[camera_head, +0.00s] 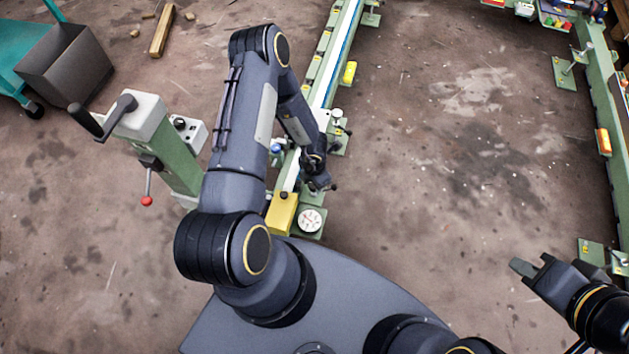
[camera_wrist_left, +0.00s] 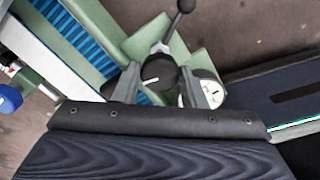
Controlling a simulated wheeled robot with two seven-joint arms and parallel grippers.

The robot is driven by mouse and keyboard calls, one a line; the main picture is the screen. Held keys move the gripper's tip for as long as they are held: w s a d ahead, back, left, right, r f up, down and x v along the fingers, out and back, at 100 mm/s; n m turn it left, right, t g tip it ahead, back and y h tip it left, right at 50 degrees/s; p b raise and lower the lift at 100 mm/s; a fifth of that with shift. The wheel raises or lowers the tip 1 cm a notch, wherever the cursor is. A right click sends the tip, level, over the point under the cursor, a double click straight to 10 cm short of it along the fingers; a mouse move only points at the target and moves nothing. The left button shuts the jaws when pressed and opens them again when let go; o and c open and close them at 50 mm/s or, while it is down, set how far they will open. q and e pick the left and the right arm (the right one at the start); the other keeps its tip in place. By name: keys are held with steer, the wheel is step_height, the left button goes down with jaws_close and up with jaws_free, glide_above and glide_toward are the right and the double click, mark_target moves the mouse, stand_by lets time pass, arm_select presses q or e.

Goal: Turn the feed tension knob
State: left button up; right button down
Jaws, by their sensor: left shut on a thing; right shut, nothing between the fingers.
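The feed tension knob (camera_wrist_left: 159,71) is a round black knob with a white pointer line, seen in the left wrist view on the green machine frame. My left gripper (camera_wrist_left: 160,92) has one finger on each side of the knob and is shut on it. In the head view this gripper (camera_head: 320,178) points down at the near end of the green rail (camera_head: 335,80), and its fingers and wrist hide the knob. My right gripper (camera_head: 524,268) is shut and empty, over bare floor at the lower right, far from the knob.
A white round dial (camera_head: 310,220) and a yellow block (camera_head: 281,212) sit close to the left gripper. A black-ball lever (camera_wrist_left: 184,8) rises beside the knob. A green post with a crank (camera_head: 102,118) stands to the left. The floor between the rails is clear.

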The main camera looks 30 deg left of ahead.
arm_select(q)
steer(key=n, duration=0.3)
steer(key=shift+n, duration=0.4)
steer(key=n+b, duration=0.1)
steer(key=n, duration=0.1)
steer(key=shift+n, duration=0.4)
steer(key=n+b, duration=0.2)
steer(key=n, duration=0.4)
steer(key=shift+n, duration=0.3)
steer(key=o, duration=1)
